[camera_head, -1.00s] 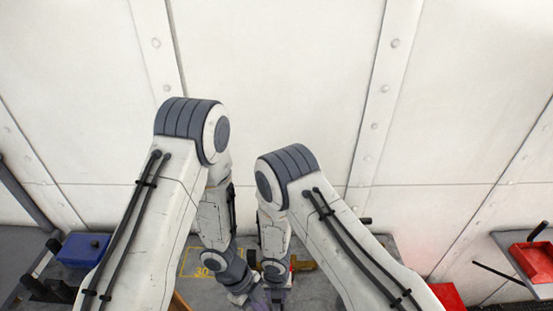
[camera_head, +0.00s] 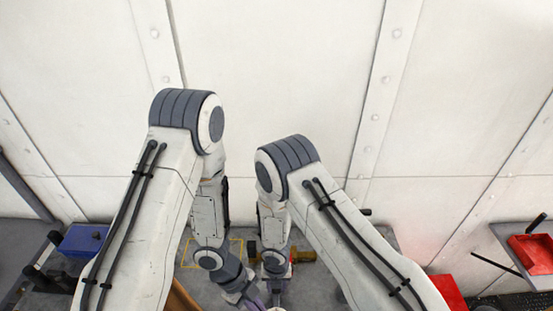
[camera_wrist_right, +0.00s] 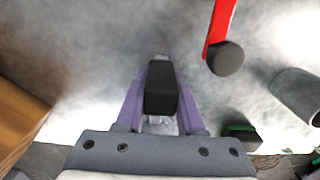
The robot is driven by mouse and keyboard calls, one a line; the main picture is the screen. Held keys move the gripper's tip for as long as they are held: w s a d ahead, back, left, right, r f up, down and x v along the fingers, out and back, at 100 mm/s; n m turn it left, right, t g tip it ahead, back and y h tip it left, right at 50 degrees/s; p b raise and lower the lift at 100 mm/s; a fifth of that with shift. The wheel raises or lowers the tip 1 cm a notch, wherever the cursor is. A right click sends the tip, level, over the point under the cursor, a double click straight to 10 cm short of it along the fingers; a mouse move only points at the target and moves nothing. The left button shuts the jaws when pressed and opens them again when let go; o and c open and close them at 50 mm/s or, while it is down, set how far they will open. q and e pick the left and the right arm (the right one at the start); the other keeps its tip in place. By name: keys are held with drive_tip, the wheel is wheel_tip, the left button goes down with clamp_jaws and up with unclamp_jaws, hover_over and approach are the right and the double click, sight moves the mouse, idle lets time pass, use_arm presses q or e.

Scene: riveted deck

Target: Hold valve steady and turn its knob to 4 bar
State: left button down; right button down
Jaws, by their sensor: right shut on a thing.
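In the right wrist view, the purple fingers of my right gripper (camera_wrist_right: 160,98) are closed on a black block-shaped thing (camera_wrist_right: 160,88). I cannot tell whether it is the valve's knob. In the head view, my right gripper (camera_head: 275,298) points down at the bottom edge, mostly hidden by its arm. My left gripper (camera_head: 251,301) is close beside it at the left, cut off by the frame edge, so its jaws cannot be read. A pale rounded thing (camera_head: 277,309) barely shows below them. No valve body or pressure scale can be made out.
A brass-coloured piece (camera_head: 303,256) lies behind my right wrist, near a yellow outline (camera_head: 190,262) on the grey bench. A blue box (camera_head: 82,240) stands left; red bins (camera_head: 449,292) stand right. A red lever (camera_wrist_right: 218,28) with a black ball and a grey cylinder (camera_wrist_right: 293,92) are right of my right gripper.

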use_arm(q)
drive_tip(key=shift+s, duration=0.3)
drive_tip(key=shift+a, duration=0.1)
idle(0.3)
wheel_tip(320, 180, up, 6)
drive_tip(key=shift+w+a, duration=0.2)
drive_tip(key=shift+a, duration=0.1)
idle(0.4)
wheel_tip(320, 180, down, 6)
drive_tip(key=w+d, duration=0.1)
drive_tip(key=w, duration=0.1)
drive_tip(key=shift+w+d, duration=0.3)
drive_tip(key=shift+d, duration=0.05)
idle(0.5)
drive_tip(key=shift+s+d, duration=0.2)
drive_tip(key=shift+s, duration=0.15)
idle(0.5)
